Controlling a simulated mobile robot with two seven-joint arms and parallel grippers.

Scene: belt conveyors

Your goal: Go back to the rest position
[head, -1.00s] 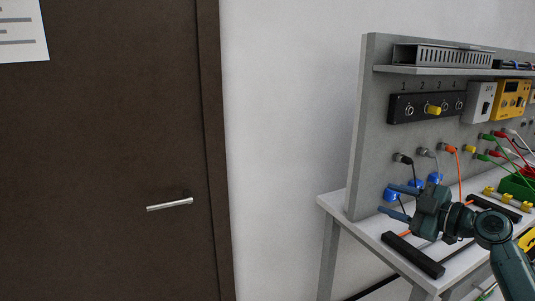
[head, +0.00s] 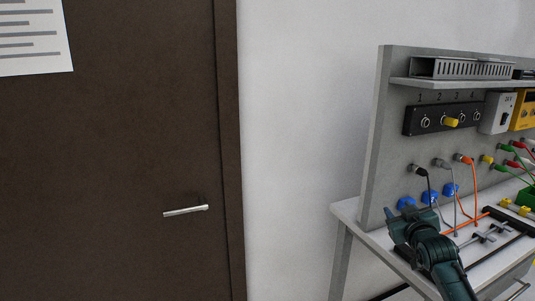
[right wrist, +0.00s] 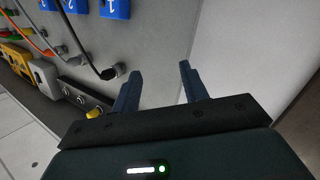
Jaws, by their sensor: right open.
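My right gripper (head: 402,217) is at the left end of the workbench in the head view, in front of the grey panel (head: 372,150). In the right wrist view its two dark fingers (right wrist: 158,88) stand apart with nothing between them. The panel's grey face and a black plug (right wrist: 110,72) show beyond the fingers, with a gap of wall to the right. My left gripper is in neither view.
A switch box (head: 443,118) with a yellow knob is on the panel. A dark door (head: 120,150) with a metal handle (head: 186,210) is at the left. Plain wall lies between.

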